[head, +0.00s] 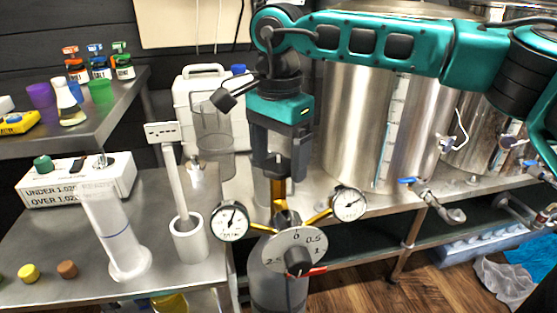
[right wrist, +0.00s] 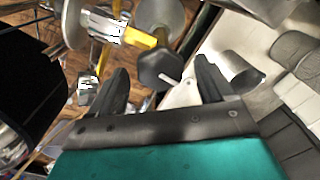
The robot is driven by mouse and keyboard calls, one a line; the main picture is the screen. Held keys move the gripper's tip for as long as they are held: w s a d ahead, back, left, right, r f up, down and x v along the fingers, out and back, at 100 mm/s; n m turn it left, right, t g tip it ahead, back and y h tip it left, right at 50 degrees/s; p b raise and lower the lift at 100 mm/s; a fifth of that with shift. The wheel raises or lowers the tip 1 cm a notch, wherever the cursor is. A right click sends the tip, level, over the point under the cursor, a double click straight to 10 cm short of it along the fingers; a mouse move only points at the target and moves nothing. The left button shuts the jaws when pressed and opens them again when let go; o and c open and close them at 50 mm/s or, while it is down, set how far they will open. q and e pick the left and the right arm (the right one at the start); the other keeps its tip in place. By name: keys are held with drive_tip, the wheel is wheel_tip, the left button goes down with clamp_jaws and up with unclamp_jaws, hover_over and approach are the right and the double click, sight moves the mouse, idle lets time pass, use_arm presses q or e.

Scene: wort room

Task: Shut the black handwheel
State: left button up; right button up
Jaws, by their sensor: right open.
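The black handwheel (right wrist: 158,70) is a dark, faceted knob on a brass valve stem, with a small white stub on its near face. In the right wrist view it lies ahead of and between my right gripper's (right wrist: 162,66) open fingers, with visible gaps to both. In the head view my right gripper (head: 280,172) points down over the brass valve (head: 279,190). The handwheel is mostly hidden there by the fingers. Below the valve is a grey cylinder (head: 275,285) with a round dial and black knob (head: 298,261). My left gripper is not in view.
Two pressure gauges (head: 231,221) (head: 348,203) flank the valve. A steel bench (head: 60,275) at left holds a measuring cylinder (head: 117,235) and a white tube holder (head: 188,240). Steel tanks (head: 350,130) with taps stand at right. A white jug (head: 185,95) is behind.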

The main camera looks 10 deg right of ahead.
drive_tip(key=shift+f, duration=0.15)
drive_tip(key=shift+c, duration=0.2)
drive_tip(key=c, duration=1)
